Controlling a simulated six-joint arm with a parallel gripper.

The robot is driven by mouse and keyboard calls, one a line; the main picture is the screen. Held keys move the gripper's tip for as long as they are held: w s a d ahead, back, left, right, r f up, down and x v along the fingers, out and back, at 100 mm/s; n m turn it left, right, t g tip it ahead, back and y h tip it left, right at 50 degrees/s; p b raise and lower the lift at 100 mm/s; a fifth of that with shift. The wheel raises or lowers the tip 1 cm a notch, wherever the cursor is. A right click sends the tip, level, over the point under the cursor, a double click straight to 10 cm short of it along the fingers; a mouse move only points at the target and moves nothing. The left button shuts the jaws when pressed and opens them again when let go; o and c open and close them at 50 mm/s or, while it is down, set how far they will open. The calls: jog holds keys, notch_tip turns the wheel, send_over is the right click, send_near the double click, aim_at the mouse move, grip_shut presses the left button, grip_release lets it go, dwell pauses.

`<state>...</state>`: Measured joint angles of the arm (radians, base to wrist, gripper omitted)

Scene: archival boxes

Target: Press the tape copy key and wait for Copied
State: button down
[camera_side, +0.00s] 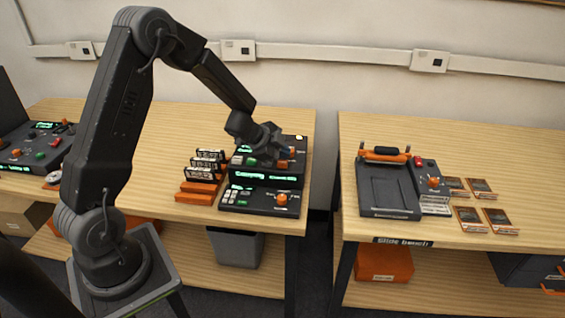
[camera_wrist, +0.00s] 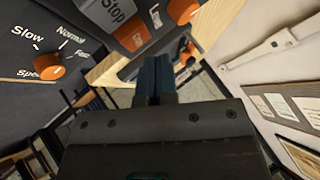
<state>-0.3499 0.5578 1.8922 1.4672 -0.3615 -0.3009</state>
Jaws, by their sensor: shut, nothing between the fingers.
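The dark tape machine (camera_side: 268,180) stands at the right end of the left table. Its green display (camera_side: 262,176) shows lit text that seems to start with "Copying", though the rest is too small to read. My gripper (camera_side: 273,157) is at the top panel of this machine, shut and empty. It hides part of the panel, and I cannot tell whether it touches a key. A grey Stop key (camera_wrist: 108,14) and an orange speed knob (camera_wrist: 48,72) marked Slow, Normal and Fast lie nearby.
Tapes in an orange rack (camera_side: 201,180) stand left of the machine. A lower dark unit with an orange knob (camera_side: 281,199) is in front. Another console (camera_side: 38,148) is at far left. A gap separates the tables; the right one holds a dark press (camera_side: 388,190) and several cards.

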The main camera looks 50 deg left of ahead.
aim_at(283, 163)
jog(key=shift+r, duration=2.55)
dwell(1.6)
jog(key=s+d+r+n+t+y, duration=0.1)
jog(key=s+d+r+n+y, duration=0.15)
jog(key=s+r+n, duration=0.35)
jog(key=s+d+r+n+y, duration=0.1)
jog(key=s+d+r+y, duration=0.15)
jog(key=r, duration=0.55)
jog(key=s+d+n+g+h, duration=0.1)
jog(key=s+d+n+g, duration=0.1)
jog(key=s+d, duration=0.3)
jog(key=s+d+n+g+h, duration=0.1)
jog(key=s+d, duration=0.4)
jog(key=s, duration=0.9)
jog(key=shift+s+d+r+n+g+h, duration=0.25)
jog(key=shift+n+g+h, duration=0.15)
jog(key=shift+g+h, duration=0.35)
jog(key=c, duration=1.8)
grip_release()
jog(key=shift+w, duration=0.1)
